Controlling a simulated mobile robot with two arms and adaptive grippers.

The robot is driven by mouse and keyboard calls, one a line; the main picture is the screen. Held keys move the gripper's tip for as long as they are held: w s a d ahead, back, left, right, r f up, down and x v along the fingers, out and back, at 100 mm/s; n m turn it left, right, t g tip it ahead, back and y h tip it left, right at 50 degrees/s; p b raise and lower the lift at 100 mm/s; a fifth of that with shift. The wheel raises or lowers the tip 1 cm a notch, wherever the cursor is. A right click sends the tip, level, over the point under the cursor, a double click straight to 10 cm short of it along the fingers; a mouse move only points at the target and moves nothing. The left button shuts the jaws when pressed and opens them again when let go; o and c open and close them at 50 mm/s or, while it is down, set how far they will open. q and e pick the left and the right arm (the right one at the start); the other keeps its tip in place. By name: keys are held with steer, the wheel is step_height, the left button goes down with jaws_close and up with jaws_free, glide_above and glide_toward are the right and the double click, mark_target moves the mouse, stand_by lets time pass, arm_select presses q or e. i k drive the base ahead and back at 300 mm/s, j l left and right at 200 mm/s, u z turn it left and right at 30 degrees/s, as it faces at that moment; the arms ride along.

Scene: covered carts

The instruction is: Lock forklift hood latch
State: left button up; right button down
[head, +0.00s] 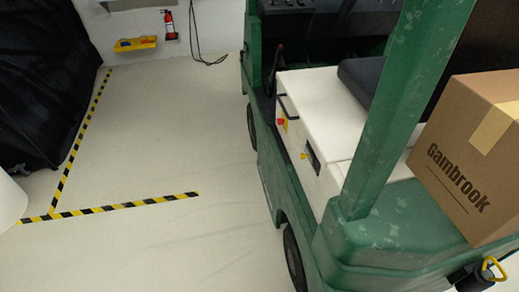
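A green forklift (358,185) stands at the right. Its white hood (325,105) lies flat below the dark seat (362,82) and looks closed. On the hood's left side face is a small red and yellow part (282,123) beside a black handle-like bar. Further toward me on the same face is a black plate (313,157) with a yellow piece at its left. I cannot tell which of these is the latch, or whether it is locked.
A cardboard box (465,160) marked "Gambrook" sits on the forklift's rear. A green post rises beside the hood. The floor left of the forklift is open, with striped tape (125,206). A black-covered object (45,80) stands at the left; a fire extinguisher (169,25) hangs at the back.

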mark_target(303, 156)
steer(key=i+j, duration=0.1)
steer(key=j, duration=0.25)
steer(key=i+j+u, duration=0.1)
steer(key=j, duration=0.3)
steer(key=i+j, duration=0.15)
steer(key=j, duration=0.2)
steer(key=i+j+u, duration=0.1)
steer(key=j, duration=0.25)
